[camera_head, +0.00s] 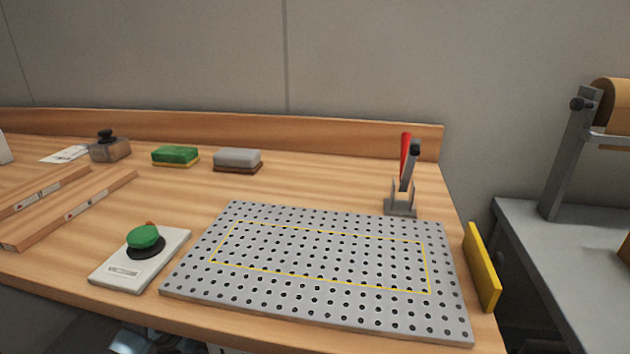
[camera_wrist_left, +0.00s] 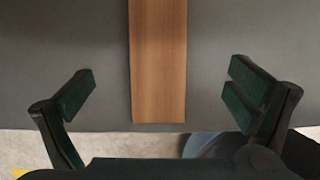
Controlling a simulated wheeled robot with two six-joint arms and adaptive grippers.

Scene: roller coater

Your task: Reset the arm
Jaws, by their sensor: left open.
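My left gripper (camera_wrist_left: 164,72) shows in the left wrist view with its two dark green fingers wide apart and nothing between them. Beyond the fingers is a brown wooden strip (camera_wrist_left: 158,60) against a grey surface; the strip does not appear gripped. Neither gripper can be made out over the table in the head view. My right gripper is not in view.
The wooden table (camera_head: 320,185) holds a perforated metal plate (camera_head: 320,300), a green button on a white base (camera_head: 143,238), a red-handled lever clamp (camera_head: 404,165), a green block (camera_head: 175,155) and a grey block (camera_head: 238,158). A grey bench (camera_head: 560,255) stands right.

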